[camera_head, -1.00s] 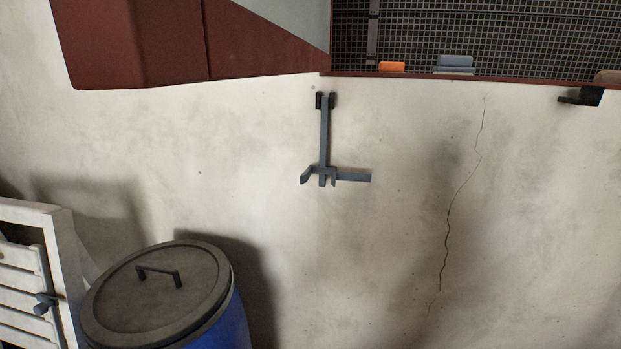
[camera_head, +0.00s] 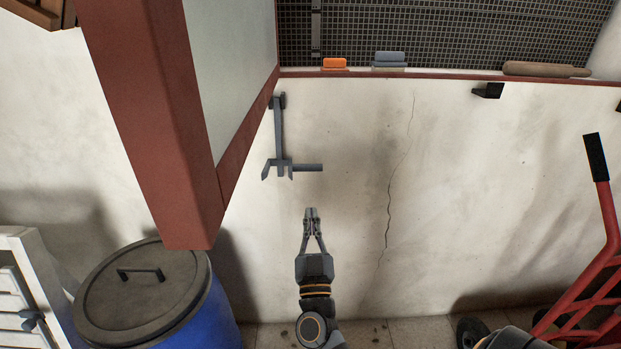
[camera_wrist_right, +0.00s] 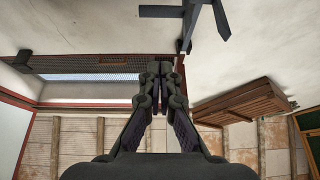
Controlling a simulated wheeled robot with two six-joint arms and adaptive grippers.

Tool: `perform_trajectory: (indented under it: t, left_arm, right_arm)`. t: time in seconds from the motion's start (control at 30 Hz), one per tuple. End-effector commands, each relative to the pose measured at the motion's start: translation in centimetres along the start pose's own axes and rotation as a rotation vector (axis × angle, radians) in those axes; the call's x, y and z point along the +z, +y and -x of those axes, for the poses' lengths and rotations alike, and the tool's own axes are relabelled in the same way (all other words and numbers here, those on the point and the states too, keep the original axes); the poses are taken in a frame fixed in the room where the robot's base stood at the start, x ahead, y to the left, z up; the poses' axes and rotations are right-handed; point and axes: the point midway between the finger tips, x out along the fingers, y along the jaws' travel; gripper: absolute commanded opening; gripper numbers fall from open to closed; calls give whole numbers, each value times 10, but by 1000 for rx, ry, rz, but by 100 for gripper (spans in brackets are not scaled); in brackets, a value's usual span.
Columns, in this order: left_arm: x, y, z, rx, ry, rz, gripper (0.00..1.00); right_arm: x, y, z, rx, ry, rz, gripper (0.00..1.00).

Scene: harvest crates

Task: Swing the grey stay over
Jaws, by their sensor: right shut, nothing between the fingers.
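The grey stay (camera_head: 279,130) hangs straight down against the pale wall from a dark bracket (camera_head: 277,101) below the window sill. Its lower end has a forked tip and a bar sticking out to the right. In the right wrist view the stay (camera_wrist_right: 190,22) shows at the top, ahead of the fingers. My right gripper (camera_head: 311,212) is shut and empty, pointing up, below and slightly right of the stay's lower end in the picture, apart from it. Its closed fingertips show in the right wrist view (camera_wrist_right: 153,72). My left gripper is not in view.
A red-framed panel (camera_head: 150,110) juts out left of the stay. A lidded blue barrel (camera_head: 215,315) and white slatted furniture (camera_head: 40,270) stand lower left. A red hand truck (camera_head: 605,225) is at right. A black bracket (camera_head: 488,91) sits on the cracked wall.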

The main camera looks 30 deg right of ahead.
Motion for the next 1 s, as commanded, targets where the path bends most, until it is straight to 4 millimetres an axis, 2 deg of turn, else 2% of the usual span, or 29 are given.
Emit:
perform_trajectory:
  t: [0.17,0.27,0.5,0.7,0.8,1.0]
  left_arm:
    - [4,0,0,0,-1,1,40]
    - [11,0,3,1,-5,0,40]
    - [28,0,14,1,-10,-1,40]
    - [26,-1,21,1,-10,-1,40]
    - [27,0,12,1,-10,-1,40]
    - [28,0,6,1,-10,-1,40]
  right_arm:
    - [-1,4,-2,23,4,2,0]
    - [-3,4,-11,20,8,1,0]
    - [-5,4,-60,18,10,4,0]
    - [-4,6,-101,20,9,4,0]
    - [12,6,-111,19,6,5,0]
    - [26,6,-126,20,5,2,0]
